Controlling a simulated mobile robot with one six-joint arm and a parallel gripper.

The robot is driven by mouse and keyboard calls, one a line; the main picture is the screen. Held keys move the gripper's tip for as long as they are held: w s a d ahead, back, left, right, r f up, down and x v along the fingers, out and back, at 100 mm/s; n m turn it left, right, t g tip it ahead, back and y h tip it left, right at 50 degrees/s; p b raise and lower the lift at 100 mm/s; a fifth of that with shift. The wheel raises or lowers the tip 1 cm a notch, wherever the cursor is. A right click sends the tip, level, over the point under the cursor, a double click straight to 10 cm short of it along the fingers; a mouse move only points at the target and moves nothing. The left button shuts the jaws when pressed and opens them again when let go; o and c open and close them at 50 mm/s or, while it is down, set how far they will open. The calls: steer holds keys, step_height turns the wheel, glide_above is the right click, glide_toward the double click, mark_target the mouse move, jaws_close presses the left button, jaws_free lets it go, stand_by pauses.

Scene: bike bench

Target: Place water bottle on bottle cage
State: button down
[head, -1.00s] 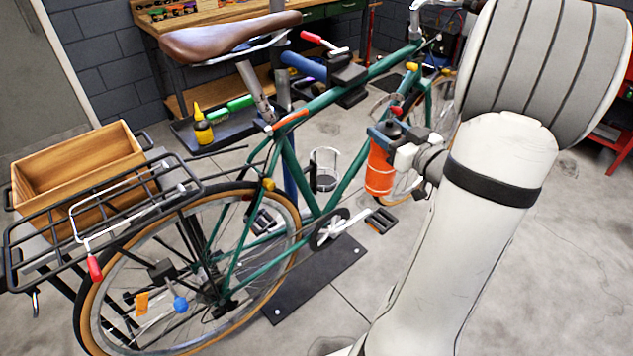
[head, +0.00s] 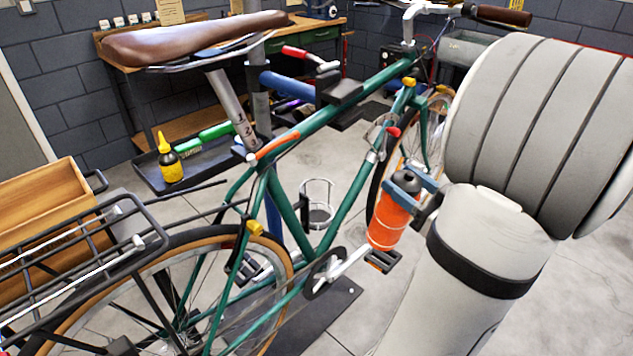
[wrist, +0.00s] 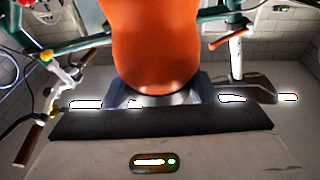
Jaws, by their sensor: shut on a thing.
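The water bottle (head: 388,222) is orange with a dark cap, and nearly upright with a slight tilt. My gripper (head: 402,187) is shut on it near its top and holds it in the air, right of the bike's down tube. In the wrist view the orange bottle (wrist: 155,45) fills the upper middle, and its ends are not clear. The bottle cage (head: 317,190) is a pale wire holder inside the green bike frame (head: 284,205), between the seat tube and the down tube. It looks empty and stands left of the bottle, apart from it.
The crank and pedal (head: 330,270) lie below the cage. A clamp (head: 340,85) grips the top tube. A rear rack (head: 105,245) with a wooden crate (head: 40,215) is at left. A yellow bottle (head: 168,160) stands on a tray behind. Open floor shows around the bottle.

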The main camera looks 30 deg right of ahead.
steer(key=shift+w+a+f+t+b, duration=0.2)
steer(key=shift+w+f+t, duration=0.15)
steer(key=shift+w, duration=0.2)
steer(key=shift+w+a+f+t+b, duration=0.2)
steer(key=shift+w+f+t, duration=0.15)
steer(key=shift+w, duration=0.2)
steer(key=w+a, duration=0.4)
steer(key=w, duration=1.1)
steer(key=w+a+f+g+p, duration=0.1)
steer(key=w+a+f+g, duration=0.1)
steer(key=w+f, duration=0.4)
steer(key=shift+f+g+h, duration=0.3)
steer(key=shift+f+g, duration=0.3)
steer(key=shift+w+d, duration=0.1)
steer(key=shift+w, duration=0.05)
